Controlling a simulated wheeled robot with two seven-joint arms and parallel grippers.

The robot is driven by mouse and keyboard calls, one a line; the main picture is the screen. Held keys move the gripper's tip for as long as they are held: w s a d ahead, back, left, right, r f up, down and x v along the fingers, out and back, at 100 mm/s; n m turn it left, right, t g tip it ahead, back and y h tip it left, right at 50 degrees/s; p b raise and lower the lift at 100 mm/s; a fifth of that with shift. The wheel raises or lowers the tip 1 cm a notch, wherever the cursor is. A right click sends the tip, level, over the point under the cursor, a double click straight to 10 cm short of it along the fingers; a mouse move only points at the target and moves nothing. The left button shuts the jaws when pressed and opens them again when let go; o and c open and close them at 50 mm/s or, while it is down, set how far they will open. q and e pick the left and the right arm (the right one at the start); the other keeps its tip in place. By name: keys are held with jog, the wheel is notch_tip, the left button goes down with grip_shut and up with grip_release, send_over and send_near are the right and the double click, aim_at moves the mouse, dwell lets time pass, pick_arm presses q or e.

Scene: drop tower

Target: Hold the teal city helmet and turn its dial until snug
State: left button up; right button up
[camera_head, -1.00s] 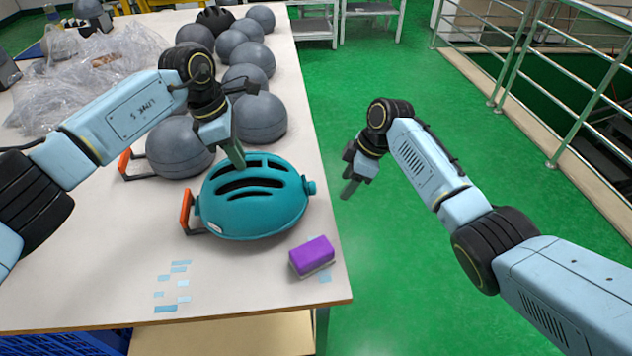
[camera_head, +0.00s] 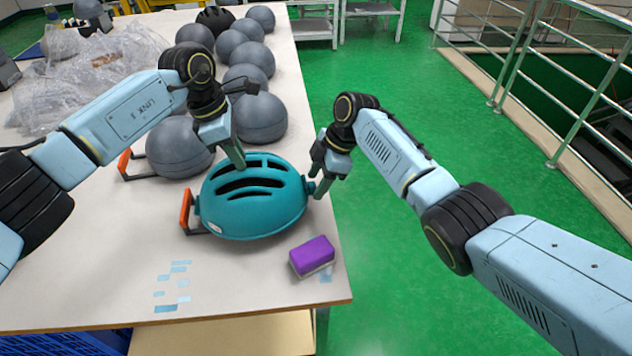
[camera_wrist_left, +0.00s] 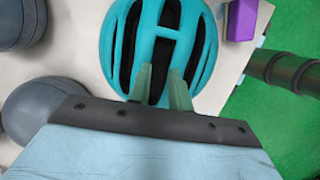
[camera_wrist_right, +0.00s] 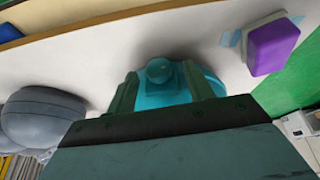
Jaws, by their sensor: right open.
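The teal helmet (camera_head: 252,212) rests on the table near its right edge, its vented shell up. Its dial (camera_wrist_right: 158,70) is a small teal knob on the helmet's right side in the head view. My left gripper (camera_head: 240,163) is at the back of the shell. In the left wrist view its fingers (camera_wrist_left: 161,72) are close together at the vents, shut on the helmet's shell; the tips' contact is partly hidden. My right gripper (camera_head: 317,181) is open at the dial, with the knob between its two fingers in the right wrist view. I cannot tell whether they touch it.
A purple block (camera_head: 312,252) lies in front of the helmet near the table edge. Several grey helmets (camera_head: 258,117) stand behind it, one close to my left gripper. Plastic bags (camera_head: 90,70) lie at the back left. The front left of the table (camera_head: 90,270) is mostly clear.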

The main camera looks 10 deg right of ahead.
jog(key=shift+a+f, duration=0.3)
jog(key=shift+f, duration=0.35)
jog(key=c, duration=1)
jog(key=shift+w, duration=0.1)
jog(key=shift+w+d+g, duration=0.15)
jog(key=shift+w+g, duration=0.1)
jog(key=shift+g, duration=0.05)
jog(key=shift+s+g, duration=0.25)
jog(key=shift+g, duration=0.15)
jog(key=o, duration=1)
jog(key=shift+r, duration=0.15)
